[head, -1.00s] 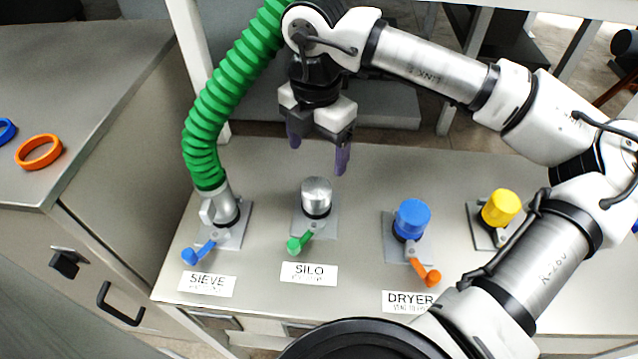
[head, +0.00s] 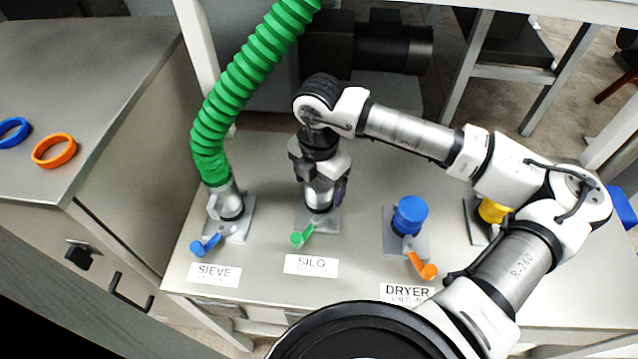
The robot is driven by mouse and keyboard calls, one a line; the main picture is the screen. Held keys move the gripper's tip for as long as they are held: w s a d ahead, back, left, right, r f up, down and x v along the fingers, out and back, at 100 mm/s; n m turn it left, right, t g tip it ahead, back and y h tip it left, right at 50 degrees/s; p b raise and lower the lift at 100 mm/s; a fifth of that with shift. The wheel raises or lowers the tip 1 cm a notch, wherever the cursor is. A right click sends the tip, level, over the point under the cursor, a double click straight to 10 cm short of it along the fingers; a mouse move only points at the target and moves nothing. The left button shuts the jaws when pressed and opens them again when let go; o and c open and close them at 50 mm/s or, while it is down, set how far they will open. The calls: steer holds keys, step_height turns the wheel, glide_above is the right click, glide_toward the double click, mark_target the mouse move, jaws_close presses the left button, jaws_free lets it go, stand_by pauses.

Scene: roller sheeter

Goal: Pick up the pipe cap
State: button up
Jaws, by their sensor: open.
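The silver pipe cap (head: 318,196) sits upright on the short pipe behind the SILO label (head: 311,265). My gripper (head: 321,188) is pointing down over it, with a purple finger showing at the cap's right side. The jaws are open. The gripper body hides the cap's top, and the other finger is mostly hidden, so I cannot tell whether either finger touches the cap. The SILO valve's green handle (head: 303,236) sticks out in front.
The green hose (head: 250,75) rises from the SIEVE port (head: 230,204) close on the left. A blue cap (head: 410,214) stands on the DRYER port to the right. A yellow cap (head: 491,211) is partly behind my arm. Orange (head: 54,151) and blue (head: 13,132) rings lie on the left counter.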

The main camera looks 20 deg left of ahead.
mark_target(319, 183)
steer(key=c, duration=1.1)
step_height(319, 183, up, 20)
steer(key=b, duration=0.3)
